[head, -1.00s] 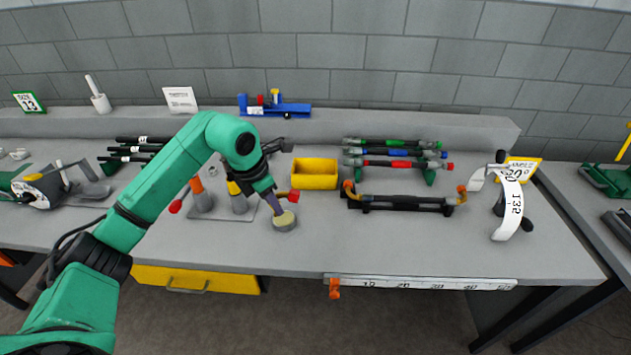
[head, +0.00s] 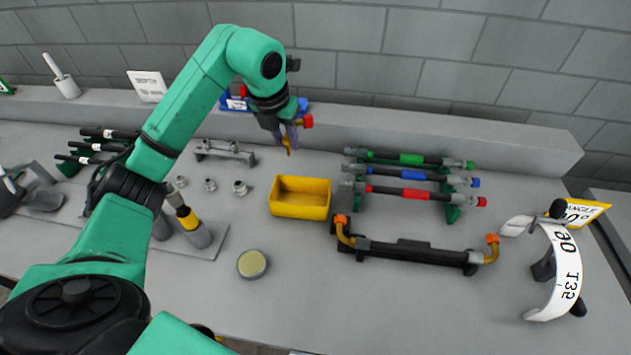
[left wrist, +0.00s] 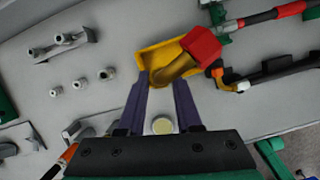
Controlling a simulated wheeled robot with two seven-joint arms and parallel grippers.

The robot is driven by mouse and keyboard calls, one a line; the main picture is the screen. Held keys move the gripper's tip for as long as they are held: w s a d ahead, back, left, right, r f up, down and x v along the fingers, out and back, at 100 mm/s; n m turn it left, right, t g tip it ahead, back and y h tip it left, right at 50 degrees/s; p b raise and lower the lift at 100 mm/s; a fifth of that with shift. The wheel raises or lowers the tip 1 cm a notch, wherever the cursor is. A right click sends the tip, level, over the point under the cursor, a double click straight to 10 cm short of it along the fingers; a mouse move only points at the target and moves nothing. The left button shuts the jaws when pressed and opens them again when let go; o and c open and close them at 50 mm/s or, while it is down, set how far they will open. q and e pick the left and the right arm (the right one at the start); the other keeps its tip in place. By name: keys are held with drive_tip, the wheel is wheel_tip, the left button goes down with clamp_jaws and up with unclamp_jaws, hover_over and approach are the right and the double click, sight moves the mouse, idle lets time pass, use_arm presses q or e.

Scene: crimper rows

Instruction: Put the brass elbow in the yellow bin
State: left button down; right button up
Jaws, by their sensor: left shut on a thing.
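My left gripper (head: 286,136) is shut on the brass elbow (head: 288,146), which has a red cap on one end. In the head view it holds the elbow in the air, beyond the yellow bin (head: 300,211). In the left wrist view the elbow (left wrist: 174,70) sits at the fingertips of the left gripper (left wrist: 173,88) and covers part of the yellow bin (left wrist: 147,58) behind it. The visible inside of the bin is empty in the head view. My right gripper is not in view.
A round tin (head: 252,264) stands in front of the bin. Small metal fittings (head: 240,187) lie to its left. A rack of coloured-band tools (head: 412,176) and a black holder with a bent brass tube (head: 416,252) are to its right. A raised ledge (head: 440,126) runs along the back.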

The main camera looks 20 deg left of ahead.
use_arm(q)
drive_tip(key=shift+w+f, duration=0.4)
drive_tip(key=shift+w, duration=0.25)
drive_tip(key=shift+s+f, duration=0.15)
drive_tip(key=shift+f, duration=0.55)
drive_tip(key=f+p, duration=0.1)
drive_tip(key=f, duration=0.4)
drive_tip(key=s+f+p, duration=0.1)
drive_tip(key=f, duration=0.5)
drive_tip(key=f+p, duration=0.2)
drive_tip(key=f, duration=0.3)
drive_tip(key=shift+s+d+f, duration=0.1)
drive_tip(key=shift+s+f, duration=0.05)
drive_tip(key=shift+s, duration=0.1)
drive_tip(key=shift+f, duration=0.6)
drive_tip(key=c, duration=0.6)
unclamp_jaws()
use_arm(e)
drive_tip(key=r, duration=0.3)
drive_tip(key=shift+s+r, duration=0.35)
